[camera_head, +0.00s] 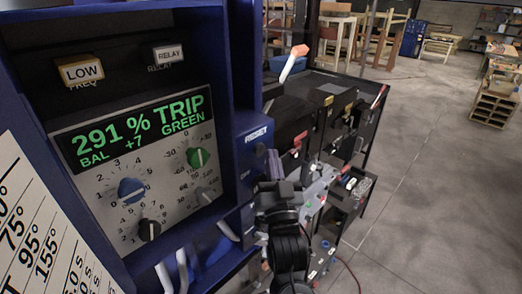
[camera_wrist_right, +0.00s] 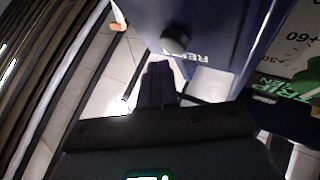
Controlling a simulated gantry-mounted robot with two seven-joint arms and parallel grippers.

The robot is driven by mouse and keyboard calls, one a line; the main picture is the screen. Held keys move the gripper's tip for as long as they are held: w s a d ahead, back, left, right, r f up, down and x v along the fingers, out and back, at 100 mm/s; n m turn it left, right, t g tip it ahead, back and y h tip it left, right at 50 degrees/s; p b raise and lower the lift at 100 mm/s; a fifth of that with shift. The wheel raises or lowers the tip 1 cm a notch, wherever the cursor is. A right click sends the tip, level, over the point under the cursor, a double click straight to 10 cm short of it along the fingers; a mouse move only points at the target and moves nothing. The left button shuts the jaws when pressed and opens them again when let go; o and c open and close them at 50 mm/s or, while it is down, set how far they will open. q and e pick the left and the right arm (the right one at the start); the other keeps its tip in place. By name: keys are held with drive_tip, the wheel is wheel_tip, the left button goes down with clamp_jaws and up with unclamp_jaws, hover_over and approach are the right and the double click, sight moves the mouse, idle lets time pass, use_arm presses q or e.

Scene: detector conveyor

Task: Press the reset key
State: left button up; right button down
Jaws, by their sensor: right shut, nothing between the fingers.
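The detector is a blue housing (camera_head: 236,60) with a lit green display (camera_head: 135,128) reading "291 % TRIP", "BAL +7" and "GREEN". A white RESET label (camera_head: 256,134) is on its right part, with a dark key just below it. In the right wrist view the round black reset key (camera_wrist_right: 176,40) stands out from the blue face beside upside-down RESET lettering. My right gripper (camera_head: 278,186) is shut and empty, below and right of the label. In the wrist view its fingertips (camera_wrist_right: 158,70) are close to the key; contact cannot be told. My left gripper is not in view.
The panel has a blue knob (camera_head: 132,190), a green knob (camera_head: 197,157) and a black knob (camera_head: 149,230). LOW (camera_head: 81,70) and RELAY (camera_head: 168,54) keys sit above. Black machinery with levers stands behind my right gripper. Open floor (camera_head: 430,200) lies at right.

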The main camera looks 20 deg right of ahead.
drive_tip(key=shift+w+a, duration=0.1)
drive_tip(key=shift+w+a, duration=0.15)
drive_tip(key=shift+w, duration=0.15)
idle(0.3)
drive_tip(key=shift+w+a, duration=0.25)
drive_tip(key=shift+w, duration=0.15)
idle(0.6)
drive_tip(key=shift+s+d, duration=0.5)
drive_tip(key=shift+s, duration=0.25)
drive_tip(key=shift+s, duration=0.1)
drive_tip(key=shift+s+d+p, duration=0.15)
drive_tip(key=shift+s+d, duration=0.25)
drive_tip(key=shift+s, duration=0.3)
drive_tip(key=shift+s+d+p, duration=0.2)
drive_tip(key=shift+s+d, duration=0.25)
drive_tip(key=shift+s, duration=0.25)
drive_tip(key=shift+s+d+p, duration=0.15)
drive_tip(key=shift+s+d, duration=0.25)
drive_tip(key=shift+s, duration=0.3)
